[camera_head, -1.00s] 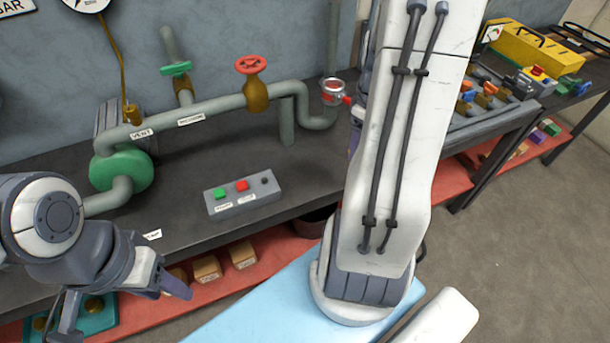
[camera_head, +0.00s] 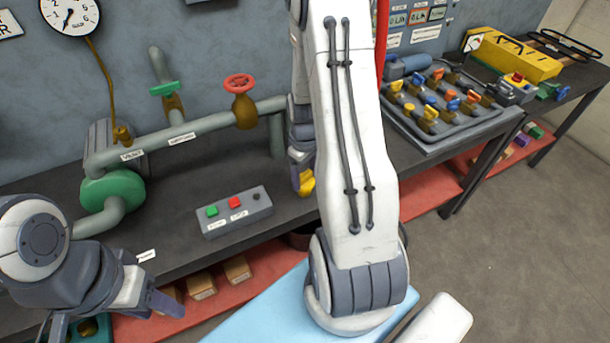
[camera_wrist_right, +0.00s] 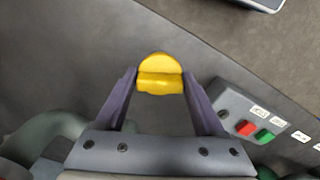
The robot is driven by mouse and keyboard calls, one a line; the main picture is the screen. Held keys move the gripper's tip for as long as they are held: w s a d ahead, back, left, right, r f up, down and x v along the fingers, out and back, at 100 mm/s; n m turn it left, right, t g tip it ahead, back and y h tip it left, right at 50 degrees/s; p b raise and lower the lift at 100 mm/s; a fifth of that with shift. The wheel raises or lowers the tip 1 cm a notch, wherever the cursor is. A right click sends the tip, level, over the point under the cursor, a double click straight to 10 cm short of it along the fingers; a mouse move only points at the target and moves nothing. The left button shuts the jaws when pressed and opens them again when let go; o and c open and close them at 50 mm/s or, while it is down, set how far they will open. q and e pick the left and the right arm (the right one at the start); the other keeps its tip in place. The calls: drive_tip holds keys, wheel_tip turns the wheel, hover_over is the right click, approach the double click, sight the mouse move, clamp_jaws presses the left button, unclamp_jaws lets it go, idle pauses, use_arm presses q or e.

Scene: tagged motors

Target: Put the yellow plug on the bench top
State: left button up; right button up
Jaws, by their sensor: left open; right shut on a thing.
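The yellow plug (camera_wrist_right: 160,75) is between the fingertips of my right gripper (camera_wrist_right: 160,82) in the right wrist view, and the gripper is shut on it. In the head view the plug (camera_head: 306,182) shows below the right gripper (camera_head: 303,165), partly hidden by my right arm. It is over or at the dark bench top (camera_head: 180,232), right of the button box; I cannot tell whether it touches the surface. My left gripper (camera_head: 110,318) is open and empty at the lower left, in front of the bench edge.
A grey button box (camera_head: 235,212) with green, red and black buttons stands left of the plug. Grey pipes with a red valve wheel (camera_head: 240,82) run behind it. A tray of coloured valves (camera_head: 445,100) is on the right bench. A red shelf (camera_head: 255,268) with wooden blocks lies below.

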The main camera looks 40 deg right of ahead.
drive_tip(key=shift+f, duration=0.25)
drive_tip(key=shift+f, duration=0.2)
drive_tip(key=o, duration=1.4)
drive_tip(key=shift+r, duration=0.1)
